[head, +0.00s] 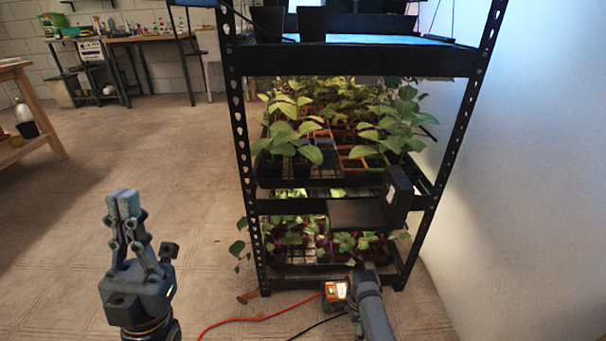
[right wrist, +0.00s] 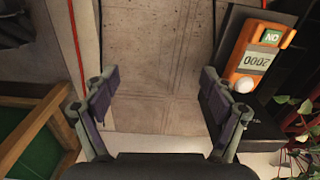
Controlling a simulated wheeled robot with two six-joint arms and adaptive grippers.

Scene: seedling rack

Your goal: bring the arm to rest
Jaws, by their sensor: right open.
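My left gripper (head: 124,200) stands upright at the lower left of the head view, its two fingers together with nothing seen between them. It is apart from the rack. My right arm (head: 373,312) shows at the bottom of the head view, in front of the rack's foot; its fingers cannot be made out there. In the right wrist view my right gripper (right wrist: 160,85) is open, with bare floor between its fingers. An orange meter (right wrist: 268,38) with a display lies right of the right finger, apart from it.
The black seedling rack (head: 345,62) holds leafy seedlings (head: 295,135) on its shelves. A black panel (head: 397,188) juts from its front. A red cable (head: 235,321) crosses the floor. A wooden table (head: 22,78) stands at left. The floor (head: 165,190) between is clear.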

